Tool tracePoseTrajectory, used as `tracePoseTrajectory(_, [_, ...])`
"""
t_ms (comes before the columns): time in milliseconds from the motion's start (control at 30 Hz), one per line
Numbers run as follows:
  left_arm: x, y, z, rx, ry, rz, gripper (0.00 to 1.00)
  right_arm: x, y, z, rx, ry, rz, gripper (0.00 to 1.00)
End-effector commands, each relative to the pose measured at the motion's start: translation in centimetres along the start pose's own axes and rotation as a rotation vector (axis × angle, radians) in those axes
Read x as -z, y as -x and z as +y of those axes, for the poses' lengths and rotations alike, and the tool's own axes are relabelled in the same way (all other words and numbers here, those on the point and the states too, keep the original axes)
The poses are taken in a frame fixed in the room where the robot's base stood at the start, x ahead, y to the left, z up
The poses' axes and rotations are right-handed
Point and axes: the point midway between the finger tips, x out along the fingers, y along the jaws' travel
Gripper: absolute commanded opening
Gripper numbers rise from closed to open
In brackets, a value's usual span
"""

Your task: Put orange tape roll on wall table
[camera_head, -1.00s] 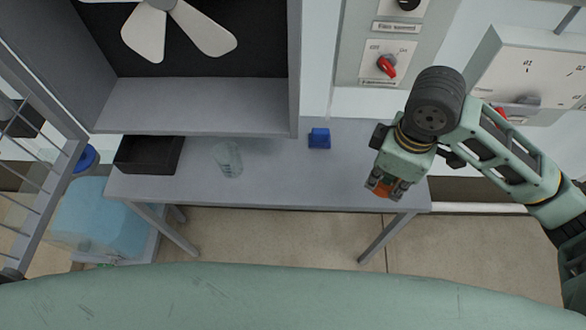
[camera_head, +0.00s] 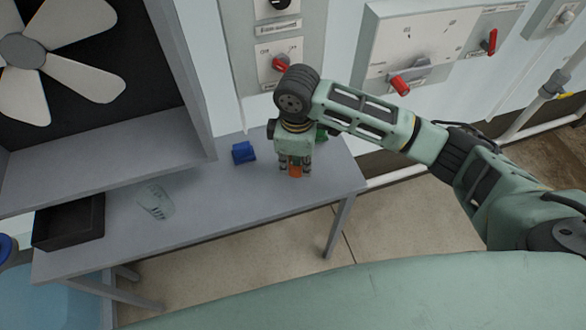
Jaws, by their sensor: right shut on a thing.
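My right gripper (camera_head: 295,171) is over the right part of the grey wall table (camera_head: 240,198), pointing down. It is shut on the orange tape roll (camera_head: 296,174), which shows only as a small orange patch between the fingers. Most of the roll is hidden by the gripper. I cannot tell whether the roll touches the table top or is a little above it. My left gripper is not in view.
A blue object (camera_head: 243,152) stands on the table left of the gripper. A clear cup (camera_head: 155,201) and a black bin (camera_head: 70,222) are further left. A green thing (camera_head: 321,133) shows partly behind the gripper. Wall switch panels (camera_head: 420,50) are behind. The table front is clear.

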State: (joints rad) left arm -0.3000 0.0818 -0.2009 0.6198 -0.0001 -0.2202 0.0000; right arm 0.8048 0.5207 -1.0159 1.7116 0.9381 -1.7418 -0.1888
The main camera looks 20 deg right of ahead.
Motion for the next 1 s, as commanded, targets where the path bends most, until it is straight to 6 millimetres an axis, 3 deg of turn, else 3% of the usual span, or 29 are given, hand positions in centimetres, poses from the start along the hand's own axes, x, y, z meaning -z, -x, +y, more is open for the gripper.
tracePoseTrajectory(167, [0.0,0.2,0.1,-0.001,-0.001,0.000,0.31,0.7,-0.8,0.6,0.001,0.001,-0.002,0.00])
tracePoseTrajectory(433, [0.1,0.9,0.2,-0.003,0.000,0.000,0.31,0.7,-4.3,0.6,0.000,0.001,-0.001,0.00])
tracePoseTrajectory(833, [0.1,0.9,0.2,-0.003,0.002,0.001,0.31,0.7,-4.9,0.6,0.000,0.001,-0.001,0.00])
tracePoseTrajectory(867, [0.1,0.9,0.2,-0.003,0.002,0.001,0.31,0.7,-4.9,0.6,-0.001,0.001,-0.001,0.10])
tracePoseTrajectory(1000, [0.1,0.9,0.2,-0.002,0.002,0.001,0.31,0.7,-4.9,0.6,-0.001,0.001,-0.001,0.22])
